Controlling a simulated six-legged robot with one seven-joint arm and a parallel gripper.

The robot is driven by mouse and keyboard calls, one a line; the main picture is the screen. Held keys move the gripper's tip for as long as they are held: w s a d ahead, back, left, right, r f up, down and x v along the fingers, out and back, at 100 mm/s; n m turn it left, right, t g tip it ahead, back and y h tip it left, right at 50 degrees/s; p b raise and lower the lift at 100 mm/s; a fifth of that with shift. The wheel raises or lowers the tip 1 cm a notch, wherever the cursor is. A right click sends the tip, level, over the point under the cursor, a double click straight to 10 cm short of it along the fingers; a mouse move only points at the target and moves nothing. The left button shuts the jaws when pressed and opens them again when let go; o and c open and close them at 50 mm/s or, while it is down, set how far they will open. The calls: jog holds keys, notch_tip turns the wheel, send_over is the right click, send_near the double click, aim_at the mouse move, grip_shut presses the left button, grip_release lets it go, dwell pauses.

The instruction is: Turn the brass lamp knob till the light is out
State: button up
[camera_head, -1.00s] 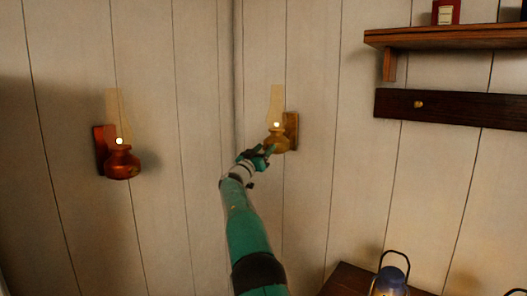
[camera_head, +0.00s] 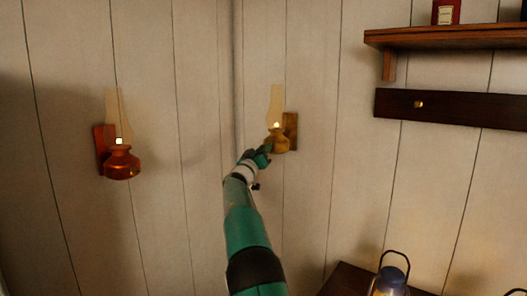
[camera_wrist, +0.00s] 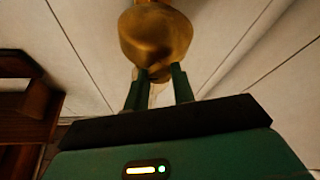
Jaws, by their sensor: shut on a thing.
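The brass lamp (camera_head: 277,141) hangs on a wooden wall bracket right of the wall corner. Its small flame glows low in the tall glass chimney. In the wrist view its rounded brass body (camera_wrist: 155,38) fills the top middle. My gripper (camera_head: 267,149) is at the lamp's lower left side. In the wrist view the two green fingers of my gripper (camera_wrist: 161,73) are closed around the small brass knob (camera_wrist: 160,77) just below the lamp body. The knob is mostly hidden by the fingers.
A copper-red lamp (camera_head: 122,163), also lit, hangs on the left wall. A wooden shelf (camera_head: 440,38) and a dark board with a brass peg (camera_head: 450,106) are at the right. A blue lantern (camera_head: 391,279) stands below on a dark wooden surface. The wall between the lamps is bare.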

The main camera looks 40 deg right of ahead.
jog(key=n+t+y, duration=0.1)
jog(key=n, duration=0.2)
jog(key=n+t+y, duration=0.1)
jog(key=n, duration=0.2)
jog(key=shift+n, duration=0.3)
jog(key=shift+n+y, duration=0.3)
jog(key=shift+y, duration=0.1)
jog(key=o, duration=1)
jog(key=shift+s, duration=0.1)
jog(key=v, duration=1.3)
jog(key=shift+s+a+f, duration=0.2)
jog(key=shift+a+f, duration=0.05)
jog(key=shift+a, duration=0.05)
